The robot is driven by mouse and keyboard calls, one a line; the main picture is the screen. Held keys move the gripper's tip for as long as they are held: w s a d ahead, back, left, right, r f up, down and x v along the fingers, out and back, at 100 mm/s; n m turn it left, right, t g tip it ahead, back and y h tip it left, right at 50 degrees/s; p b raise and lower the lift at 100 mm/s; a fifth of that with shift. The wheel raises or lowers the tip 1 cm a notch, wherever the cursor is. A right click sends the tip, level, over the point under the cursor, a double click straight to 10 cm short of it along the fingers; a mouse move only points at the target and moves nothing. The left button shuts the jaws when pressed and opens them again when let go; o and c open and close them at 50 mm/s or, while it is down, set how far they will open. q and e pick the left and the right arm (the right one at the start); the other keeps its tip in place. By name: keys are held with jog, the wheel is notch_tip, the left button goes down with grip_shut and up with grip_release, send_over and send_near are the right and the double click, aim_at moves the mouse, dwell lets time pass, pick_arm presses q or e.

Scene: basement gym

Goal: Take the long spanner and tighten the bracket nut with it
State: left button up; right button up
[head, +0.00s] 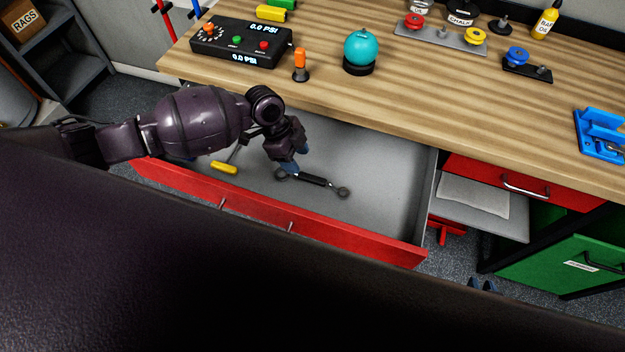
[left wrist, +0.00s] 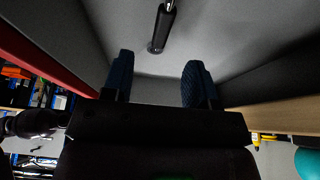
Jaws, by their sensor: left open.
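The long spanner (head: 312,180), with a dark grip and ring-shaped ends, lies in the open drawer (head: 385,200). My left gripper (head: 300,165) is inside the drawer, above the spanner's left end; contact cannot be told in the head view. In the left wrist view, its blue fingers (left wrist: 158,85) are apart with nothing between them, and the spanner (left wrist: 163,28) lies beyond the tips. My right gripper (head: 480,285) shows only two blue fingertips, slightly apart, at lower right. A blue bracket-like fixture (head: 600,130) stands on the bench's right; no nut can be made out.
A yellow-handled tool (head: 223,168) lies left in the drawer. The red drawer front (head: 350,235) and side walls surround the gripper. The wooden bench top (head: 440,100) overhangs behind, carrying a gauge box (head: 240,45), a teal ball (head: 362,46) and coloured knobs. A green drawer (head: 560,265) is at right.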

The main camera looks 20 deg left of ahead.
aim_at(311, 177)
pick_arm(q)
jog(key=x, duration=0.3)
jog(key=shift+d+f, duration=0.15)
jog(key=shift+f, duration=0.1)
jog(key=shift+d+f, duration=0.15)
jog(key=shift+f, duration=0.15)
jog(key=x, duration=0.4)
jog(key=shift+w+d, duration=0.15)
jog(key=shift+d+f+b, duration=0.15)
jog(key=shift+f+b, duration=0.15)
jog(key=shift+f, duration=0.1)
jog(key=c, duration=0.9)
grip_shut()
pick_arm(e)
jog(key=shift+f, duration=0.5)
